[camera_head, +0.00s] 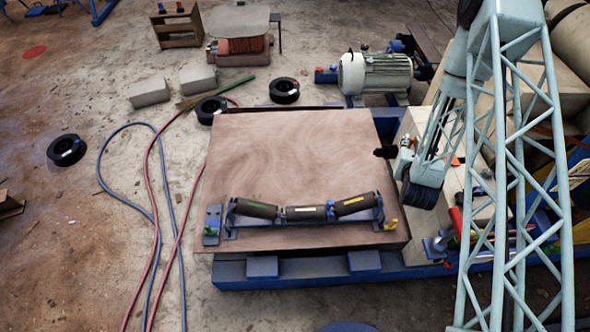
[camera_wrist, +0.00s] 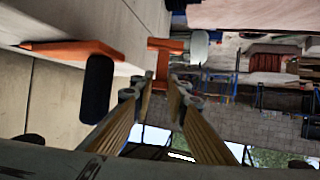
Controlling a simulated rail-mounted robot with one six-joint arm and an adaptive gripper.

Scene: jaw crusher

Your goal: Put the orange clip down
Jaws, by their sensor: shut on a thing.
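In the wrist view, my gripper (camera_wrist: 172,84) is shut on the orange clip (camera_wrist: 163,62). The clip shows as a small H-shaped orange piece at the fingertips, held beside a pale block (camera_wrist: 50,100). I cannot tell whether the clip touches any surface. In the head view, my arm hangs over the right side of the brown-topped table (camera_head: 290,150), and I cannot make out the fingertips or the held clip clearly. A yellow clip (camera_head: 391,224) and a green clip (camera_head: 208,230) stand at the ends of the roller frame on the table.
A roller frame with three dark rollers (camera_head: 305,213) lies along the table's near edge; the tabletop behind it is bare. Another orange piece (camera_wrist: 65,47) with a dark part lies by the pale block. A motor (camera_head: 375,74) stands behind. Hoses (camera_head: 150,210) cross the floor at left.

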